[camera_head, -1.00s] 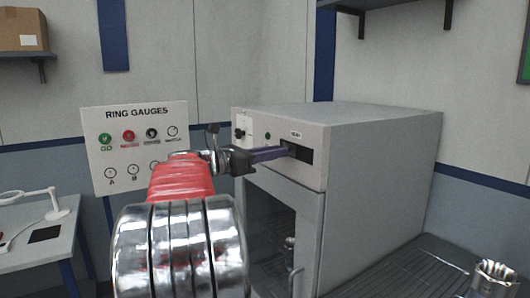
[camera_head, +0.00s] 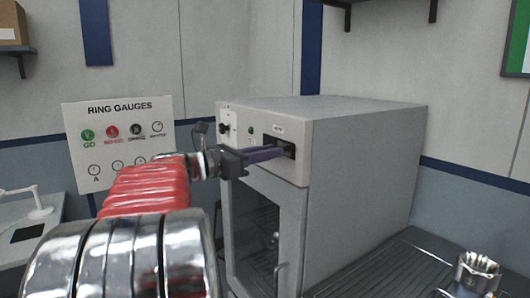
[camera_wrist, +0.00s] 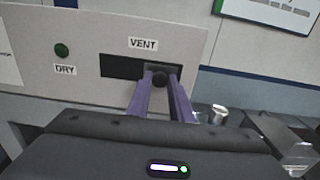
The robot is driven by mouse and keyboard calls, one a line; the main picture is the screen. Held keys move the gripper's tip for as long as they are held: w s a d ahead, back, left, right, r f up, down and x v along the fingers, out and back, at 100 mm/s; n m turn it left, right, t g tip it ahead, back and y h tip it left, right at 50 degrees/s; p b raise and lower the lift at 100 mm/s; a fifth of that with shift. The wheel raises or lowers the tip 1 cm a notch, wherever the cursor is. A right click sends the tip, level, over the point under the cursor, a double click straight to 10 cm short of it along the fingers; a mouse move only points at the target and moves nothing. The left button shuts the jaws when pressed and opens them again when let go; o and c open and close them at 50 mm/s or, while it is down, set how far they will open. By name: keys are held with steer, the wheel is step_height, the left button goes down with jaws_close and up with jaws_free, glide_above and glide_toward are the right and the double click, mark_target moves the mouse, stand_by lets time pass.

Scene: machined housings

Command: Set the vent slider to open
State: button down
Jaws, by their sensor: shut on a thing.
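In the head view my gripper (camera_head: 285,151) reaches from the left into the slot, and the knob is hidden there by the fingers.
A green DRY light (camera_wrist: 61,50) is left of the slot. Below is the cabinet's glass door (camera_head: 263,235) with a handle. A RING GAUGES board (camera_head: 125,140) hangs behind my arm. A metal cup (camera_head: 474,274) stands on the ribbed bench at right.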

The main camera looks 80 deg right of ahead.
steer(key=c, duration=1.6)
jaws_free()
steer(key=shift+s+a, duration=0.15)
steer(key=v, duration=1.4)
